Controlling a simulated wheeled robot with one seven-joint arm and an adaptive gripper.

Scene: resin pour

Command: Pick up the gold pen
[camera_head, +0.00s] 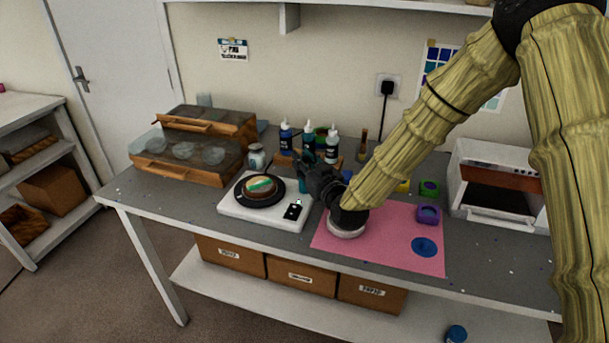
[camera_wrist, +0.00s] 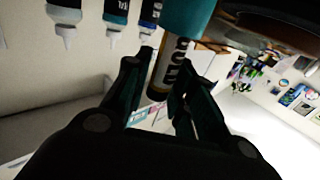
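My gripper (camera_head: 306,166) is over the table between the white scale and the pink mat, its fingers pointing towards the back left. In the wrist view, a pen-like tube with a teal end, a dark lettered band and a gold tip, apparently the gold pen (camera_wrist: 172,68), lies between my two fingers (camera_wrist: 160,75). The fingers are apart with the tube between them; I cannot tell whether both touch it. In the head view a small teal part (camera_head: 303,186) shows just below the fingers; the rest is hidden by my gripper.
Several dropper bottles (camera_head: 285,138) stand close behind my gripper. The white scale (camera_head: 238,211) with a black round plate is to its left. A wooden-framed case (camera_head: 190,175) stands at left.

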